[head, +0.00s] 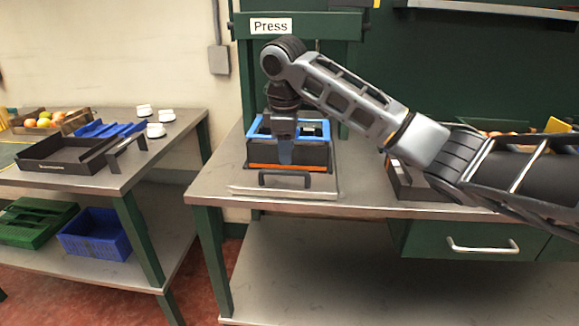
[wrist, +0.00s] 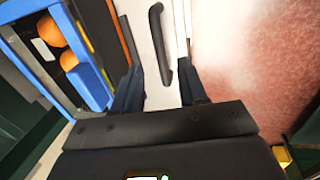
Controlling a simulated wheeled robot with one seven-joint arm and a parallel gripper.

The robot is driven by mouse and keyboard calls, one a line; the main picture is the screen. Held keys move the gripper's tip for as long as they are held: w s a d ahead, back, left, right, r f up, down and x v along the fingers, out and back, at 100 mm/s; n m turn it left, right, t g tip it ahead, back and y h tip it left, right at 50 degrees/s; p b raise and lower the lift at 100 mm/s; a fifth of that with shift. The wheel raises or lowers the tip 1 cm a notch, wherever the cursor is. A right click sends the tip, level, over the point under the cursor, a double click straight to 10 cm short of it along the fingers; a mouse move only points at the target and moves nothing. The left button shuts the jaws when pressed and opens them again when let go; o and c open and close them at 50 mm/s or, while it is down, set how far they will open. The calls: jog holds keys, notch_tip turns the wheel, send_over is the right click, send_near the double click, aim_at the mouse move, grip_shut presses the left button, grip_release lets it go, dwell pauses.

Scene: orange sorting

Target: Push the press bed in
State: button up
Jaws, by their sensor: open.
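The press bed (head: 325,191) is a flat metal plate with a dark bar handle (head: 285,175) on its front edge. It sits on the bench beneath the green press (head: 293,28), which bears a "Press" sign. A dark crate (head: 262,157) with a blue frame on top and an orange strip stands on the bed. My gripper (head: 285,152) points down at the crate's front, near the handle. In the wrist view my gripper (wrist: 160,80) is open and empty, with the handle (wrist: 157,42) ahead between its fingers. Contact cannot be told.
Oranges (wrist: 50,32) show inside the blue frame. Another dark crate (head: 400,183) stands on the bench to the right, partly behind my arm. A left table (head: 180,125) holds a black tray (head: 62,168), white cups and fruit. Floor lies between the tables.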

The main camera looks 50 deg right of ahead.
aim_at(287, 172)
jog(key=f, duration=0.3)
jog(key=d+f, duration=0.1)
jog(key=f, duration=0.1)
jog(key=shift+w+f, duration=0.35)
jog(key=shift+a, duration=0.1)
grip_shut()
dwell(0.3)
